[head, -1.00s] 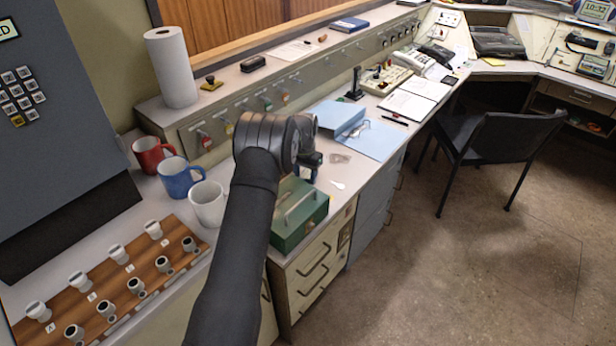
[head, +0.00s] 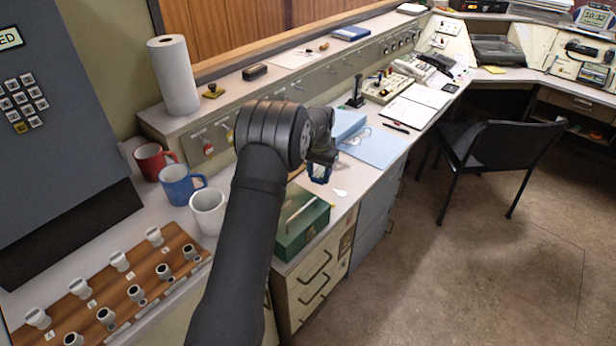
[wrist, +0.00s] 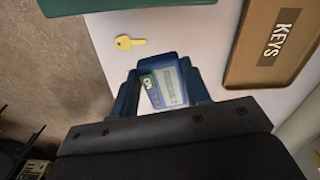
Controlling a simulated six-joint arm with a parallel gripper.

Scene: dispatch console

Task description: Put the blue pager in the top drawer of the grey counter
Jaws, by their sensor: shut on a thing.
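The blue pager (wrist: 168,86), with a pale screen and a green patch, sits between the fingers of my gripper (wrist: 160,92) in the wrist view. My gripper is shut on it. In the head view my gripper (head: 322,172) is just above the counter top, behind the green box, and the pager is hard to tell from the blue fingers. The grey counter (head: 345,207) has cream drawer fronts (head: 318,272) with dark handles on its right side, below the green box. The drawers look shut.
A green box (head: 300,222) stands on the counter in front of my gripper. A small yellowish key (wrist: 130,42) and a brown KEYS tray (wrist: 236,70) lie nearby. Mugs (head: 208,212) stand left of my arm; a blue folder (head: 378,150) lies beyond. Floor beside the drawers is clear.

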